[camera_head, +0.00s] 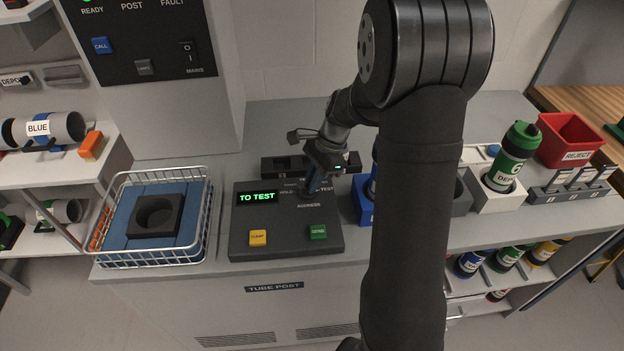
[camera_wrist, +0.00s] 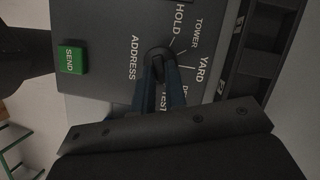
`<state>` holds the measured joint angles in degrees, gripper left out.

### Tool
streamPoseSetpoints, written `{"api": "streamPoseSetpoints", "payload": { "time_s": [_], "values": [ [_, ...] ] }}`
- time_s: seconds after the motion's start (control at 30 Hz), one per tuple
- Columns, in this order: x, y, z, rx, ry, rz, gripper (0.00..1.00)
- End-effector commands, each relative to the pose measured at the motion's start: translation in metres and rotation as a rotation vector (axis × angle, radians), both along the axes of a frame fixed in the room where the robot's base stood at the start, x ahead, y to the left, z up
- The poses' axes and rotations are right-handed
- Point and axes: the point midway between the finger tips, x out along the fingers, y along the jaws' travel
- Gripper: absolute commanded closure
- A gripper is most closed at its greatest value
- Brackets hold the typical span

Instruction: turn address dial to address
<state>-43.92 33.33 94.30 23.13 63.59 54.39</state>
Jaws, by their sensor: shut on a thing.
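The address dial (camera_wrist: 157,58) is a dark round knob on the grey control box (camera_head: 285,246). In the wrist view the labels ADDRESS, HOLD, TOWER, YARD and TEST stand around it, with another label partly hidden. My gripper (camera_head: 314,188) reaches down onto the dial from above, and its fingers also show in the wrist view (camera_wrist: 158,80). It is shut on the knob. In the head view the fingers hide most of the dial. The green display (camera_head: 257,197) reads TO TEST. The knob's exact pointing direction is hard to make out.
On the box are a yellow button (camera_head: 258,238) and a green SEND button (camera_head: 318,232). A wire basket (camera_head: 152,262) stands to the left. To the right are a green carrier (camera_head: 512,155) in a white holder and a red REJECT bin (camera_head: 570,140). A dark rail lies behind the box.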

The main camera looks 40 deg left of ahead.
Motion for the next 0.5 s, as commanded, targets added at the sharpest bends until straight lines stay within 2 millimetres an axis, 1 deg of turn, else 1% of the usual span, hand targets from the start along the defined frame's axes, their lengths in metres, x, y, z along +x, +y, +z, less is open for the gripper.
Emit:
{"api": "streamPoseSetpoints", "payload": {
  "time_s": [0.2,0.5],
  "values": [
    [-0.0001,-0.0006,0.0001,0.000,-0.001,-0.045,1.00],
    [-0.0002,-0.0006,0.0000,0.001,0.000,-0.053,1.00]
  ]
}}
